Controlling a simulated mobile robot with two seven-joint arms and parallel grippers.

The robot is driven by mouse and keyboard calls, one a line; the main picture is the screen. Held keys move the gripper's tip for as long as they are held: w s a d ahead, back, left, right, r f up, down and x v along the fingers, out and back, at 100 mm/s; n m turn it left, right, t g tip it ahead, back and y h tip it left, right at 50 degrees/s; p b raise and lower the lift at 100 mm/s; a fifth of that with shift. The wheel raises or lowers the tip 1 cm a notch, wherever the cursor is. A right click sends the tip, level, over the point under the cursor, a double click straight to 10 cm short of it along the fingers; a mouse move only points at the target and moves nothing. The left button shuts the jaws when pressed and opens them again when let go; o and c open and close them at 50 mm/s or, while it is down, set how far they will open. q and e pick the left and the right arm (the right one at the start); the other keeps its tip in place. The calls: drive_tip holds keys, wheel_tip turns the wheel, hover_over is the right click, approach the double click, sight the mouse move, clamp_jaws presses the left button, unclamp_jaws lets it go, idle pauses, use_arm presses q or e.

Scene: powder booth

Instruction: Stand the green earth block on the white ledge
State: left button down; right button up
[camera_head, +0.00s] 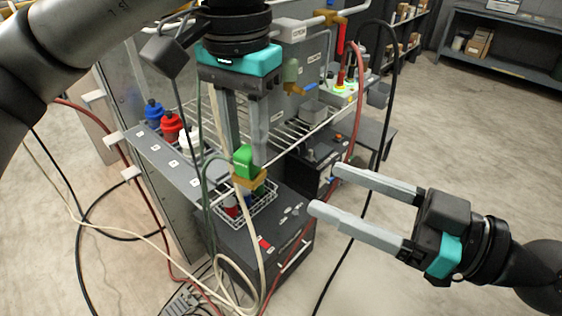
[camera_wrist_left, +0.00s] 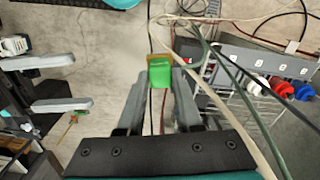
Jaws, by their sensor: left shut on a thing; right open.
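The green earth block (camera_head: 243,158) has a green body and a tan-brown end, lower in the head view. My left gripper (camera_head: 248,152) is shut on it and holds it above a white wire basket (camera_head: 262,205). In the left wrist view the block (camera_wrist_left: 160,75) sits between the fingertips, tan end away from the palm. A grey shelf (camera_head: 180,178) with white labels carries a blue, a red and a white bottle, left of the block. I cannot tell which surface is the white ledge. My right gripper (camera_head: 324,188) is open and empty at the right.
The basket, with red and blue items, stands on a dark box (camera_head: 265,240). Pale and green hoses (camera_head: 210,200) hang close to the block. A white wire rack (camera_head: 300,125) lies behind.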

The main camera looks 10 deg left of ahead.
sight(261, 175)
drive_tip(key=shift+x, duration=5.85)
drive_tip(key=shift+w+d, duration=0.1)
drive_tip(key=shift+w, duration=0.05)
clamp_jaws()
use_arm(q)
drive_tip(key=c, duration=0.7)
unclamp_jaws()
drive_tip(key=shift+o, duration=1)
drive_tip(key=shift+r, duration=0.1)
